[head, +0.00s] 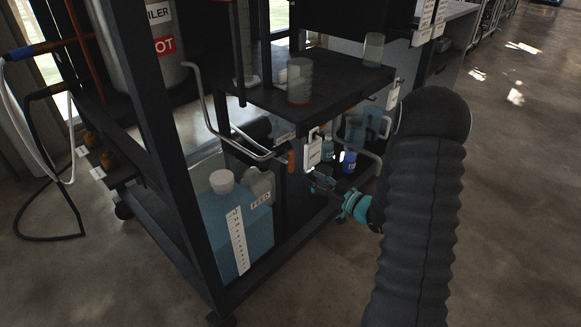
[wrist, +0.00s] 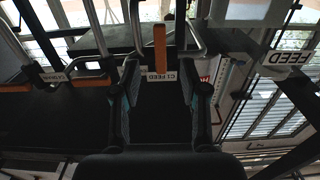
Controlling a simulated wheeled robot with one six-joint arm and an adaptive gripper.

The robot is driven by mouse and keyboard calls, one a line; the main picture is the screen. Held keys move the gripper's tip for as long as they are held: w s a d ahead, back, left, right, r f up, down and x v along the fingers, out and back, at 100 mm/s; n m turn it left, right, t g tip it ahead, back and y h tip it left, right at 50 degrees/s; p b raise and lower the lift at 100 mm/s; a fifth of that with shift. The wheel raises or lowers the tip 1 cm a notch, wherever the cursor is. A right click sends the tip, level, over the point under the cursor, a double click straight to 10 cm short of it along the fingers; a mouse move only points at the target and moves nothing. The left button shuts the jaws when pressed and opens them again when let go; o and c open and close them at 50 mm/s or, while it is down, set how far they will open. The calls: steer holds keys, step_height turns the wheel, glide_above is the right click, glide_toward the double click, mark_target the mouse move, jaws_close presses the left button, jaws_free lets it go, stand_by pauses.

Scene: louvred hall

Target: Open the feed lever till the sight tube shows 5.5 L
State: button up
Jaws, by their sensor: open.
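The orange feed lever (wrist: 160,48) stands upright in the wrist view, above a "C1 FEED" label (wrist: 162,76). In the head view the orange lever (head: 291,161) shows small under the shelf. My gripper (wrist: 158,68) is open and empty, its two fingers on either side of the lever in the picture. In the head view my gripper (head: 320,182) is just right of and below the lever, apparently apart from it. A blue-tinted feed tank (head: 258,235) with a white graduated strip (head: 237,240) stands lower left. The strip's reading is too small to tell.
Another orange handle (wrist: 91,80) lies sideways to the left in the wrist view. Bent metal rails (head: 235,138) run close to the lever. A dark shelf (head: 335,85) with clear beakers (head: 300,80) overhangs it. A dark frame post (head: 175,170) stands left. Open floor lies right.

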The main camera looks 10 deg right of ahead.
mark_target(293, 167)
steer(key=p+x, duration=0.1)
steer(key=x, duration=0.6)
steer(key=shift+s, duration=0.1)
steer(key=shift+b+x, duration=0.35)
steer(key=shift+x, duration=0.85)
jaws_close()
